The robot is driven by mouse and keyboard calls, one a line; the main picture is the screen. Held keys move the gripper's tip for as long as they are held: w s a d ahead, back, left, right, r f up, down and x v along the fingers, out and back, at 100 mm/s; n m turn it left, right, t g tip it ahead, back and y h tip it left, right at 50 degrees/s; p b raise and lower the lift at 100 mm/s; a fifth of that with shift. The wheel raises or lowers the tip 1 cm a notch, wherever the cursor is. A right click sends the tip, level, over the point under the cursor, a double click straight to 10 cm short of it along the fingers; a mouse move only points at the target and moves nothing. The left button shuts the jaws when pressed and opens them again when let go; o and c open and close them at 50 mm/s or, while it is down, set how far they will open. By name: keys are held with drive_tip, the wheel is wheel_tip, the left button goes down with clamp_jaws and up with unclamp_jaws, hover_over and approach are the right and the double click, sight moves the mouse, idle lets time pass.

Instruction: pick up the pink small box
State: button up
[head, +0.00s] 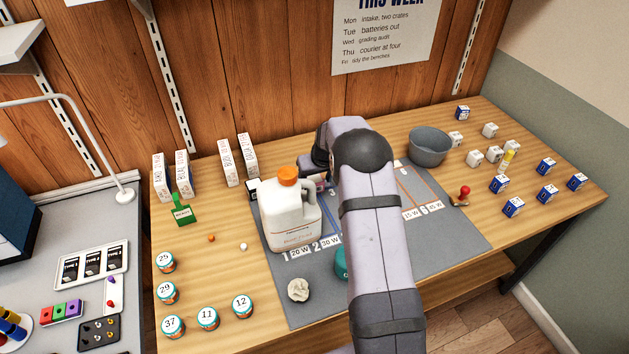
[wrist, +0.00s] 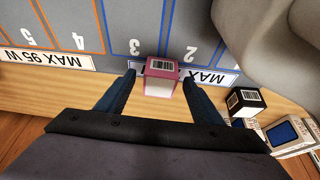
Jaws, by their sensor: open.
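The pink small box (wrist: 160,68), with a barcode on its top and a pale side, stands on the mat's edge strip in the wrist view. My gripper (wrist: 159,79) is open, with one dark finger on each side of the box. Narrow gaps show between the fingers and the box, so it is not gripped. In the head view my own arm and the white jug hide most of the gripper and the box.
A white jug with an orange cap (head: 292,218) stands close by on the grey mat (head: 455,237). A black-sided small box (wrist: 243,101) is near the right finger. A grey bowl (head: 430,146) and several small blue-and-white boxes stand at the right.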

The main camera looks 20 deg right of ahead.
drive_tip(key=shift+w+f, duration=0.2)
drive_tip(key=shift+f, duration=0.3)
drive_tip(key=c, duration=1.2)
drive_tip(key=shift+o, duration=0.2)
drive_tip(key=shift+r, duration=0.1)
